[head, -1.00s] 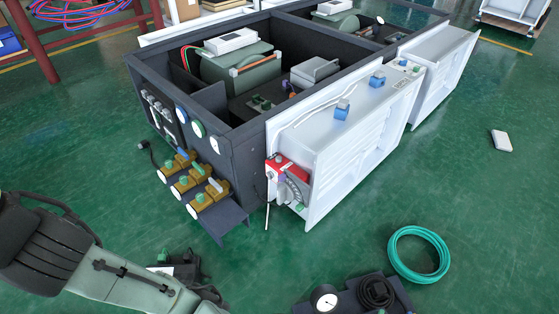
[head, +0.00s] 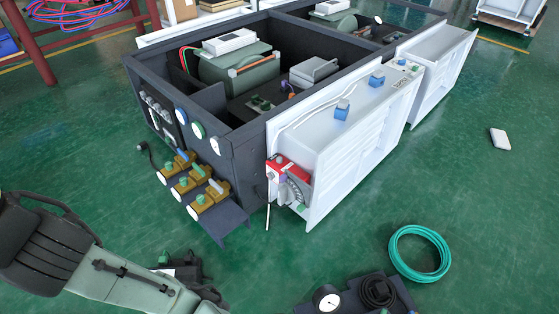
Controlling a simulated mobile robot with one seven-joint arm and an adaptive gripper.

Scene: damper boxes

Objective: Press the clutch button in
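A red and grey actuator unit (head: 287,180) is mounted on the near end of the white damper box (head: 350,150). It has a dark curved scale on its face and a thin rod hanging below. The clutch button is too small to make out for certain on the unit. My arm comes in at the lower left and runs down out of the picture's bottom edge. A dark part with a green knob shows by the arm's lower end, but I cannot tell whether it belongs to my gripper. My gripper's fingertips are not visible.
A dark open cabinet (head: 240,135) with brass valves (head: 188,182) on a front shelf stands left of the damper box. A green hose coil (head: 420,254) and a dark case with a gauge (head: 327,298) lie on the floor in front.

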